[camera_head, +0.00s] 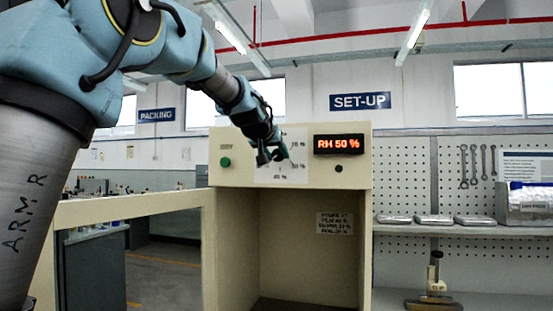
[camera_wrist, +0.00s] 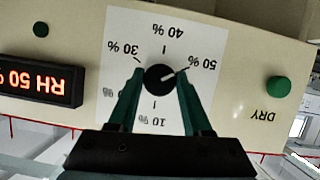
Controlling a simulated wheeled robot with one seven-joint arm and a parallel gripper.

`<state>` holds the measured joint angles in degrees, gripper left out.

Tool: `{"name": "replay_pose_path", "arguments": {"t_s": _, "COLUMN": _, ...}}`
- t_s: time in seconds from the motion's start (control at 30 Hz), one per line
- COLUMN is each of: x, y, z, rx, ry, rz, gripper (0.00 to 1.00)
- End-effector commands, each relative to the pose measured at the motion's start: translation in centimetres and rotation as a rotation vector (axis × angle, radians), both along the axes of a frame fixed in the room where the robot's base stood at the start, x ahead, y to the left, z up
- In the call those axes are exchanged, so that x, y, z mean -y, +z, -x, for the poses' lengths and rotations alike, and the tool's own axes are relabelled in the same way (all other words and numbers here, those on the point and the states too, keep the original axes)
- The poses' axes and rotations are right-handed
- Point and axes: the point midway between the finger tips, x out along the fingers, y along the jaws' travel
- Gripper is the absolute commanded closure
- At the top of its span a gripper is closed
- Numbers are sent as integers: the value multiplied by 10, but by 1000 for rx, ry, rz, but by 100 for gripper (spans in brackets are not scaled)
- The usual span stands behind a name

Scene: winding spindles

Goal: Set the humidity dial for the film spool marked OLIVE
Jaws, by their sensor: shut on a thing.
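The humidity dial is a round black knob (camera_wrist: 157,79) on a white scale plate (camera_wrist: 118,28), which looks upside down in the wrist view. Its white pointer line points toward the 50 % mark. My gripper (camera_wrist: 160,76) is shut on the knob, one dark green finger on each side. In the head view my gripper (camera_head: 272,155) is at the scale plate and hides the knob. The red display (camera_head: 339,145) reads RH 50 %. A small printed card (camera_head: 334,223) hangs inside the cabinet, too small to read surely. No spool marked OLIVE shows.
The cream cabinet (camera_head: 232,240) stands open and looks empty inside, its door (camera_head: 130,207) swung to the left. A green DRY button (camera_wrist: 278,86) sits beside the scale. A shelf (camera_head: 465,229) with flat packs and a box is at right.

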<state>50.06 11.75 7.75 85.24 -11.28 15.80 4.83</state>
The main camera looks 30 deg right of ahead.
Motion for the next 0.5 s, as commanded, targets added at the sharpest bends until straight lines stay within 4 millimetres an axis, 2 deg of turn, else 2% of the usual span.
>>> {"name": "replay_pose_path", "arguments": {"t_s": 0.5, "x": -2, "y": -9, "z": -3, "rx": -302, "ry": 2, "rz": 330, "gripper": 100}}
